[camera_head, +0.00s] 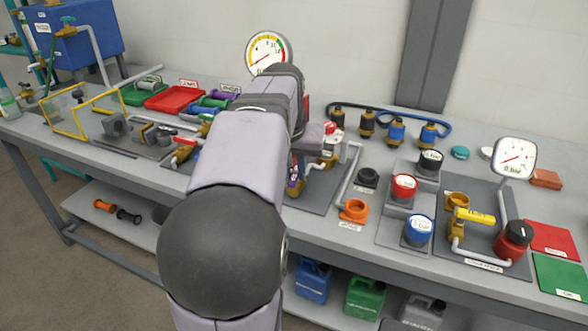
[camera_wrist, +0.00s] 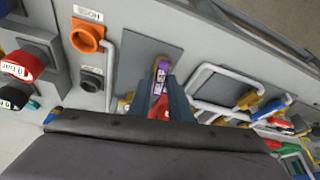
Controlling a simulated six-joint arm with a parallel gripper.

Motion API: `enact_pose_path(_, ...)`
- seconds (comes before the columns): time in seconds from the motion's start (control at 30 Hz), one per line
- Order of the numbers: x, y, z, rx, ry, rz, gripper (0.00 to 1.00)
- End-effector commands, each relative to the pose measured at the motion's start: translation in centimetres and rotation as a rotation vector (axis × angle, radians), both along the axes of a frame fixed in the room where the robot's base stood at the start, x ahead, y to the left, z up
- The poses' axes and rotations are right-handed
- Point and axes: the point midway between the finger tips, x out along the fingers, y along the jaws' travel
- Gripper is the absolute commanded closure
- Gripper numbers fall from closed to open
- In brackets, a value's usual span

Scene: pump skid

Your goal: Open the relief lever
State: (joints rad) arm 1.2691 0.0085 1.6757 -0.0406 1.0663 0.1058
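A purple lever with a white label (camera_wrist: 161,72) shows between and just beyond my gripper's fingertips (camera_wrist: 161,88) in the wrist view. The label is too small to read, so I cannot tell for sure that it is the relief lever. The dark fingers stand apart on either side of it, with a red part (camera_wrist: 158,108) visible between them. I see no clear grip on the lever. In the head view the purple lever (camera_head: 295,187) shows low beside my arm, which hides most of the gripper and the fitting there.
An orange hose fitting (camera_head: 354,210) and a dark fitting (camera_head: 368,178) stand right of my arm. A yellow-handled valve (camera_head: 474,215) sits on the right panel below a gauge (camera_head: 514,157). White pipes (camera_wrist: 225,75) run close to the fingers.

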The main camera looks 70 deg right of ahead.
Motion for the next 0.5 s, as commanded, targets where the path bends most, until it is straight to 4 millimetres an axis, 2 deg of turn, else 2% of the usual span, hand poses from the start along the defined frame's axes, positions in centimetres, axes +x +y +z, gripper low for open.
enact_pose_path(0.03,0.0,0.0,0.01,0.0,0.0,0.0,0.95)
enact_pose_path(0.07,0.0,0.0,0.01,0.0,0.0,0.0,1.0)
enact_pose_path(0.27,0.06,0.02,0.06,0.001,0.0,-0.008,1.0)
enact_pose_path(0.5,0.58,0.1,0.19,0.003,0.002,-0.12,1.0)
